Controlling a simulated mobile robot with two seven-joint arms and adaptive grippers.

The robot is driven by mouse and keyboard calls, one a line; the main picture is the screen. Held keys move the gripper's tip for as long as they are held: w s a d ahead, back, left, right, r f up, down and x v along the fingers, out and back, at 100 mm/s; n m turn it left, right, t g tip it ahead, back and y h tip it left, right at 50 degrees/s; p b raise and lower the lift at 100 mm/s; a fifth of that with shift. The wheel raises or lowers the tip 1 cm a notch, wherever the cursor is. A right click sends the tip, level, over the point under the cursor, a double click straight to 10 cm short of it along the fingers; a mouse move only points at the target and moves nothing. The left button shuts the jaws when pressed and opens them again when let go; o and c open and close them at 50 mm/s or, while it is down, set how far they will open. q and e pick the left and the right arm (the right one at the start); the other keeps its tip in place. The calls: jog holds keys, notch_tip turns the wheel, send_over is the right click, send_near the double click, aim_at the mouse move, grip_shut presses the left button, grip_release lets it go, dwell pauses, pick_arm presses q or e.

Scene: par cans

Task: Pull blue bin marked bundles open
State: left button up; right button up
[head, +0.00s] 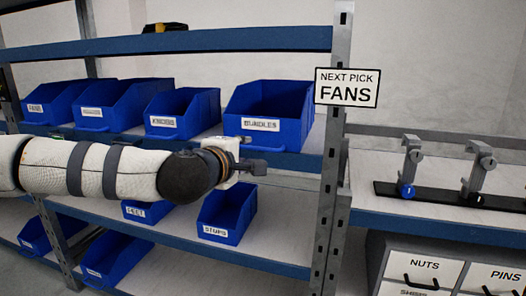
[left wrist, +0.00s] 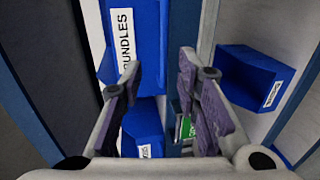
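The blue bin marked BUNDLES (head: 290,130) stands on the middle shelf at its right end, seated back among the other bins. Its white label (head: 261,125) faces front, and the bin also shows in the left wrist view (left wrist: 150,40), turned sideways. My left gripper (head: 258,167) is in front of the shelf edge, just below the bin's front. In the left wrist view its two fingers (left wrist: 160,75) are spread with a gap between them and nothing held. I cannot tell whether a finger touches the bin. My right gripper is in neither view.
Other blue bins (head: 182,113) stand to the left on the same shelf. A metal post (head: 333,190) with a NEXT PICK FANS sign (head: 347,88) rises at the right, beside a bench with hooks.

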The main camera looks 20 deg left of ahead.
aim_at(257, 149)
pick_arm(q)
jog(key=w, duration=0.3)
jog(key=w+f, duration=0.1)
jog(key=w, duration=0.2)
jog(key=w+f+b, duration=0.1)
jog(key=w, duration=0.2)
jog(key=shift+d+f, duration=0.2)
jog(key=shift+d, duration=0.05)
grip_shut()
